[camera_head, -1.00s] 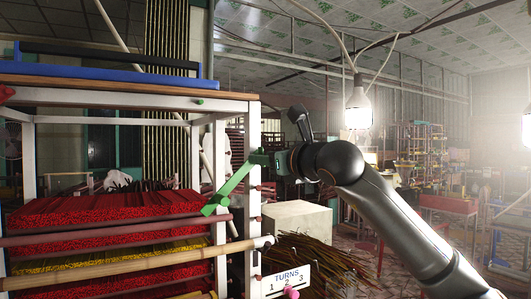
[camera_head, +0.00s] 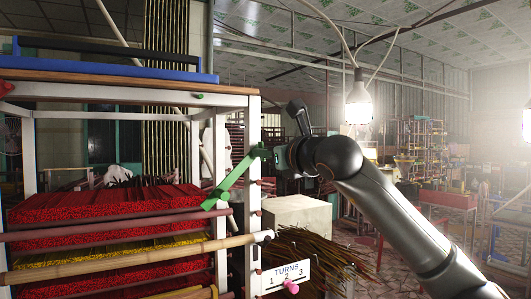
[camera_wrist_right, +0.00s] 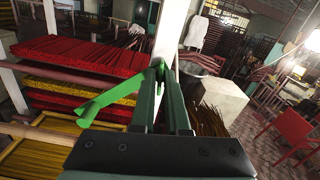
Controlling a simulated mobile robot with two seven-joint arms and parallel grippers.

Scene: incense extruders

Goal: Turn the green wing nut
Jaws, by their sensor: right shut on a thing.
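The green wing nut (camera_head: 234,180) is a long, bright green bar at the front right white post of the rack. In the head view it slants from upper right to lower left. My right gripper (camera_head: 266,153) comes in from the right at the bar's upper end. In the wrist view the wing nut (camera_wrist_right: 112,96) extends to the left of the fingers. My right gripper (camera_wrist_right: 162,82) is shut on its near end, and the fingers hide part of it. The shaft behind is hidden. My left gripper is in neither view.
A white TURNS sign (camera_head: 285,274) marked 1, 2, 3 has a pink marker (camera_head: 291,286) below it. The rack holds red incense bundles (camera_head: 110,207). A bamboo pole (camera_head: 135,259) crosses its front. A pale box (camera_head: 299,214) stands behind right. A lit bulb (camera_head: 358,100) hangs at right.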

